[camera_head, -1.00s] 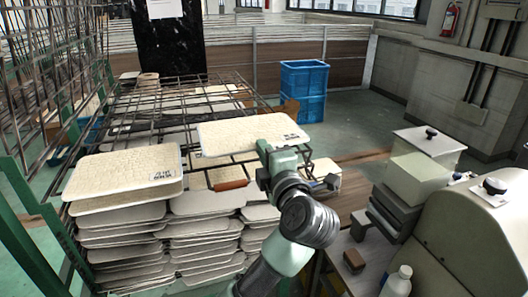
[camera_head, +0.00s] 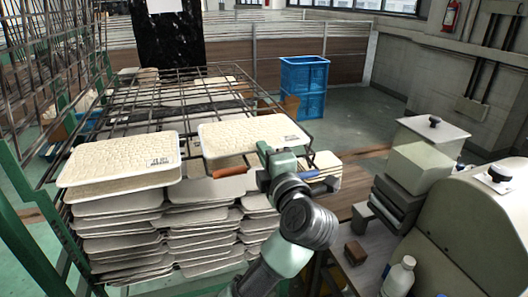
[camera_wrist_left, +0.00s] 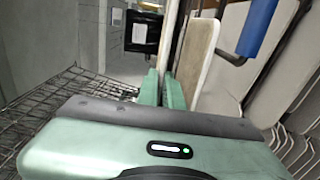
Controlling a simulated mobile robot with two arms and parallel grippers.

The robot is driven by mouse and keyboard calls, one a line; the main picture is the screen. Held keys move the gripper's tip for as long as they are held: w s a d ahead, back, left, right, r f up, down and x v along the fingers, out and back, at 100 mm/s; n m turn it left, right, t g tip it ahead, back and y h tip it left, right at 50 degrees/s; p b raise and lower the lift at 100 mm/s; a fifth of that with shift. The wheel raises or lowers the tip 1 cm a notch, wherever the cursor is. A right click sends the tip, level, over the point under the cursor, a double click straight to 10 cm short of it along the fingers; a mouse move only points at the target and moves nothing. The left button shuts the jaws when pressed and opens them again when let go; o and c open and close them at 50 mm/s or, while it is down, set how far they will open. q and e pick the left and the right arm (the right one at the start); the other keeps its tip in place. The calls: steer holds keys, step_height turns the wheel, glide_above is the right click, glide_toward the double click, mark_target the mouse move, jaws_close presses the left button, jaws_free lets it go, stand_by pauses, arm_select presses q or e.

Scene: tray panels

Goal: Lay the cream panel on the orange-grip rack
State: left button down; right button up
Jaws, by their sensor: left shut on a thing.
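My left gripper (camera_head: 264,166) is shut on the right front edge of a cream panel (camera_head: 250,134) with a dark printed label. It holds the panel roughly level above the wire rack (camera_head: 200,110). The panel shows edge-on between the fingers in the left wrist view (camera_wrist_left: 170,45). The orange grip (camera_head: 230,171) is on the rack's front edge, just below the panel and left of the gripper. A blue grip (camera_head: 308,174) is to the gripper's right; it also shows in the left wrist view (camera_wrist_left: 259,28). Whether the panel touches the rack is unclear. My right gripper is out of view.
Another labelled cream panel (camera_head: 120,160) lies at the left on stacked panels (camera_head: 200,225). Green-framed wire mesh (camera_head: 55,70) stands at the left. Blue crates (camera_head: 303,85) stand behind. A grey machine (camera_head: 465,220) and a white bottle (camera_head: 398,277) are at the right.

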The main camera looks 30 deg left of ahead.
arm_select(q)
steer(key=shift+f, duration=0.25)
stand_by(0.6)
steer(key=c, duration=1.5)
jaws_free()
steer(key=shift+f, duration=0.4)
steer(key=shift+d, duration=0.1)
steer(key=p+v, duration=0.1)
steer(key=v, duration=0.6)
steer(key=shift+p, duration=0.35)
